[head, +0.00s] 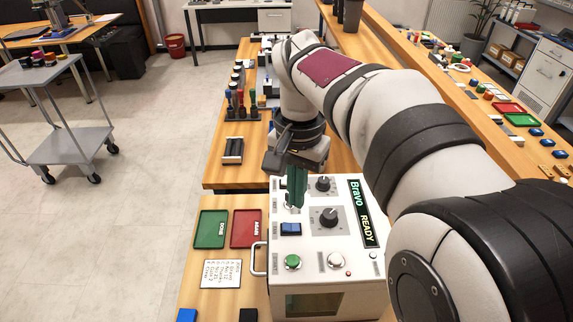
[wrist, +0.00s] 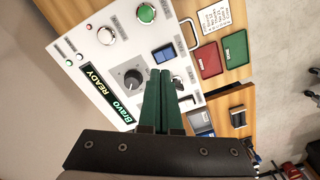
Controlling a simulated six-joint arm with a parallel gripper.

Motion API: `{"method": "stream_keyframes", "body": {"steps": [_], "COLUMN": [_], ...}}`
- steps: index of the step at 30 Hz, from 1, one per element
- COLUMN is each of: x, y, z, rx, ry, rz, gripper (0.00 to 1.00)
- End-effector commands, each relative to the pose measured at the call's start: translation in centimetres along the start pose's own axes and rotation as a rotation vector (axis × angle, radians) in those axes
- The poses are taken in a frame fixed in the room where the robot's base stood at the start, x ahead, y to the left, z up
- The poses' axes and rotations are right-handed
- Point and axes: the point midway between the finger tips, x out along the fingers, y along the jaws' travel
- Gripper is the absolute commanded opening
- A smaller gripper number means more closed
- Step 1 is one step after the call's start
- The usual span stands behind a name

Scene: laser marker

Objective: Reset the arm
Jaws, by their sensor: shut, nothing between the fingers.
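My gripper (head: 295,182) hangs over the back left part of a white machine's top panel in the head view. Its green fingers are together and empty, and they also show in the wrist view (wrist: 160,76). The white machine (head: 331,269) carries black knobs, a blue switch (head: 291,229), a green button (head: 292,262) and a display (head: 362,213) reading "Bravo READY". The fingertips show near the large knob (wrist: 132,78) and the blue switch in the wrist view. I cannot tell whether they touch anything. My arm reaches across the right side of the head view.
A green tray (head: 210,229) and a red tray (head: 246,229) lie left of the machine, with a written card (head: 221,273) in front. Blue and black blocks sit at the front edge. Behind are a black rack (head: 233,150) and several coloured-handled tools (head: 241,105). A grey cart (head: 67,146) stands on the floor.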

Motion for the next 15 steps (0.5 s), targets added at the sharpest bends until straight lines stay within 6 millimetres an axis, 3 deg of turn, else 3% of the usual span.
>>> {"method": "stream_keyframes", "body": {"steps": [15], "x": [-0.7], "y": [0.16], "z": [0.12], "rx": [-0.001], "ry": [0.0], "rz": [-0.001], "gripper": [0.0]}}
